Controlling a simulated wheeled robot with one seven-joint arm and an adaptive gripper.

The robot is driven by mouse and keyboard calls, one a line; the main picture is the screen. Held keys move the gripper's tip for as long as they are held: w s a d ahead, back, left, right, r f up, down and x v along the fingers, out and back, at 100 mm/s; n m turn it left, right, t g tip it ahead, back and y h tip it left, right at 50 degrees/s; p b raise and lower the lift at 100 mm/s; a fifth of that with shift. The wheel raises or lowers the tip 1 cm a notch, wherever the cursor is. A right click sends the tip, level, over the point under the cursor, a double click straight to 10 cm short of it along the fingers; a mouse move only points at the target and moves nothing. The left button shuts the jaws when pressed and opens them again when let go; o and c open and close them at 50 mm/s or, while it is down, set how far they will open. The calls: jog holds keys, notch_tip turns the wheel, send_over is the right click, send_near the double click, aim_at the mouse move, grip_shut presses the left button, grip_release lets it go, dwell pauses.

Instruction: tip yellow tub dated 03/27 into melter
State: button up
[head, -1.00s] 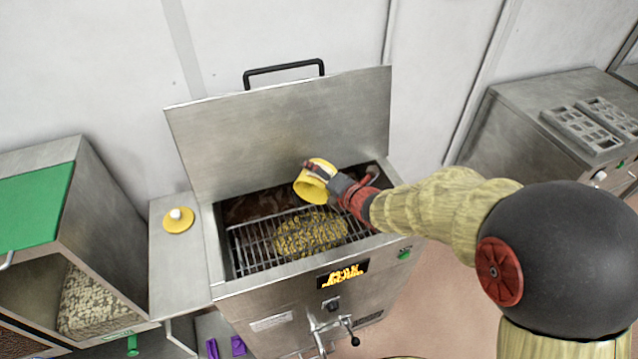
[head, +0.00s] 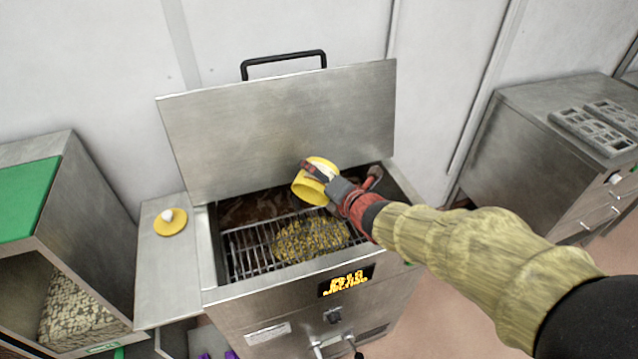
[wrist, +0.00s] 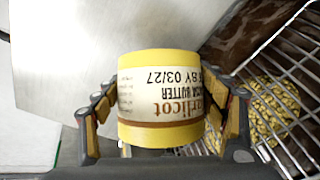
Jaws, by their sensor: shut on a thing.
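My gripper (head: 318,178) is shut on the yellow tub (head: 310,190) and holds it tilted above the open melter (head: 215,298), with its mouth facing down and left. In the wrist view the tub (wrist: 160,132) sits between both fingers, its label upside down and reading 03/27 and cocoa butter. Dark brown stuff shows at the back under the grate. The melter's lid (head: 285,125) stands open behind. The inside of the tub is mostly hidden.
A yellow lid with a white knob (head: 171,222) lies on the side shelf (head: 160,270) left of the melter. A green-topped bin (head: 25,200) stands further left. Moulds (head: 600,125) lie on a steel cabinet (head: 530,140) at the right.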

jog(key=shift+s+a+r+n+t+b, duration=0.15)
jog(key=shift+s+n+t+b, duration=0.25)
jog(key=shift+b, duration=2.5)
jog(key=shift+s+a+r, duration=0.15)
jog(key=shift+a, duration=0.05)
jog(key=shift+s+r+n+t, duration=0.1)
jog(key=shift+n+t, duration=0.3)
jog(key=shift+t, duration=0.1)
dwell(1.0)
